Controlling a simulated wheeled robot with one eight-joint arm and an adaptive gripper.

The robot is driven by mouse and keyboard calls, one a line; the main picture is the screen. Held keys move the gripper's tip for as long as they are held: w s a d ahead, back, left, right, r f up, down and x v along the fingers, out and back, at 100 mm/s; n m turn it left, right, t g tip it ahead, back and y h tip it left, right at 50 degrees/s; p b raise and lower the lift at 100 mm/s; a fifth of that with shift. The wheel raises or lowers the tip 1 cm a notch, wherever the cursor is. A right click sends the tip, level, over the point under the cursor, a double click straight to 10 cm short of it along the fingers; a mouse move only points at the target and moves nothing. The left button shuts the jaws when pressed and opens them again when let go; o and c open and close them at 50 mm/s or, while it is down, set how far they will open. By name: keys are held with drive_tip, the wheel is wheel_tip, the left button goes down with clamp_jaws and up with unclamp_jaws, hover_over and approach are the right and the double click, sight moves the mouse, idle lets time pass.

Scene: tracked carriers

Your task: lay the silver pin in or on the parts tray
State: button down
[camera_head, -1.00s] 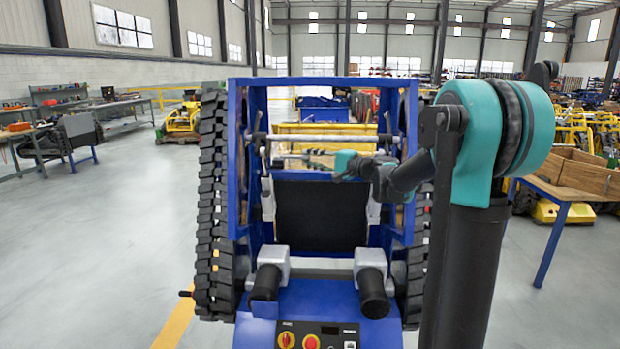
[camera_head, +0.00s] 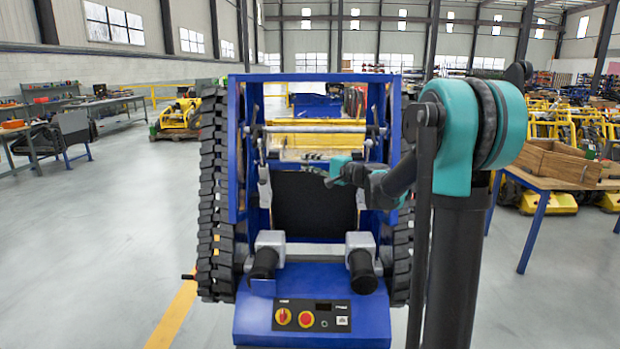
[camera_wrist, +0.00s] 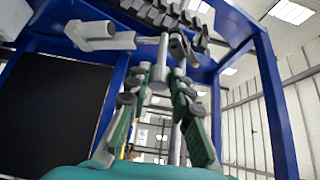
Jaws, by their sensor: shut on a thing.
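My gripper (camera_wrist: 164,82) is shut on the silver pin (camera_wrist: 161,62), a grey metal rod that stands up between the two green-and-dark fingers in the wrist view. In the head view my gripper (camera_head: 326,174) is small, in front of the blue frame of the tracked carrier (camera_head: 236,150), above its black panel. The pin is hard to make out there. No parts tray is clear to me; an open wooden box (camera_head: 570,163) sits on a table at the right, and I cannot tell whether it is the tray.
The carrier has black tracks (camera_head: 212,190) on both sides and a control panel (camera_head: 310,316) in front. A silver crossbar (camera_head: 315,129) spans its frame above my gripper. The wooden table (camera_head: 520,185) stands right of my arm. Open floor (camera_head: 110,250) lies to the left.

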drive_tip(key=w+d+f+m+t+h, duration=0.2)
drive_tip(key=d+f+m+t+h, duration=0.1)
drive_tip(key=d+f+m+h, duration=0.2)
drive_tip(key=w+d+f+m+t+h, duration=0.3)
drive_tip(key=d+f+h, duration=0.6)
drive_tip(key=d+f, duration=0.5)
drive_tip(key=shift+w+d+f+m+t, duration=0.15)
drive_tip(key=shift+w+f+m+t, duration=0.35)
drive_tip(key=shift+m, duration=0.7)
drive_tip(key=shift+s+f, duration=0.1)
drive_tip(key=shift+s, duration=0.05)
